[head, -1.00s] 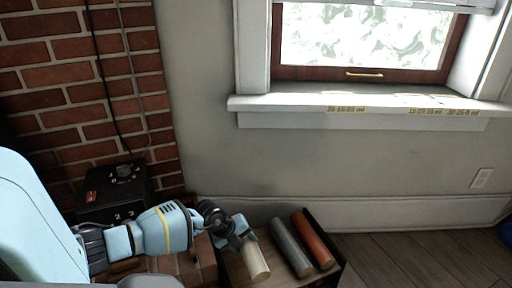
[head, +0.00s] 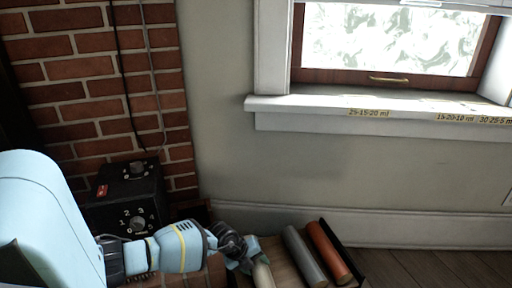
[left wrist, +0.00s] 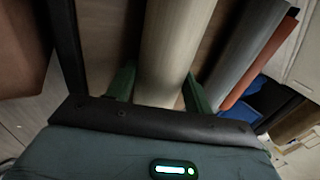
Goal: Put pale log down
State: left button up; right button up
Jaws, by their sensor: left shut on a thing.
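The pale log (head: 263,275) is a cream cylinder at the bottom of the head view, over a wooden tray (head: 283,268) with dark ends. My left gripper (head: 254,264) is shut on it. In the left wrist view the pale log (left wrist: 172,50) runs between the two green fingers of my left gripper (left wrist: 156,92). The tray boards show behind it; I cannot tell whether the log touches them. A grey log (head: 304,257) and an orange-brown log (head: 328,252) lie side by side to its right. My right gripper is not in view.
A black box with a dial (head: 128,200) stands left of the tray by the brick wall (head: 100,75). The grey wall and white baseboard (head: 400,228) are behind the tray. Wooden floor (head: 440,264) is clear to the right.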

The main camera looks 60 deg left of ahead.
pick_arm(q)
jog(key=shift+f, duration=0.1)
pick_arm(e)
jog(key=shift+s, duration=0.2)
pick_arm(q)
jog(key=o, duration=1.2)
jog(key=shift+c, duration=0.2)
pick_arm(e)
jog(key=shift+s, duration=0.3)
pick_arm(q)
jog(key=shift+s+r, duration=0.2)
jog(key=shift+r, duration=0.2)
jog(key=p+v, duration=0.7)
jog(key=v, duration=0.4)
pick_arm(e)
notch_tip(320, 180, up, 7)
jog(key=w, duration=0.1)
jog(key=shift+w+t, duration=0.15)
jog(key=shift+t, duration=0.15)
pick_arm(q)
jog(key=shift+s+r, duration=0.1)
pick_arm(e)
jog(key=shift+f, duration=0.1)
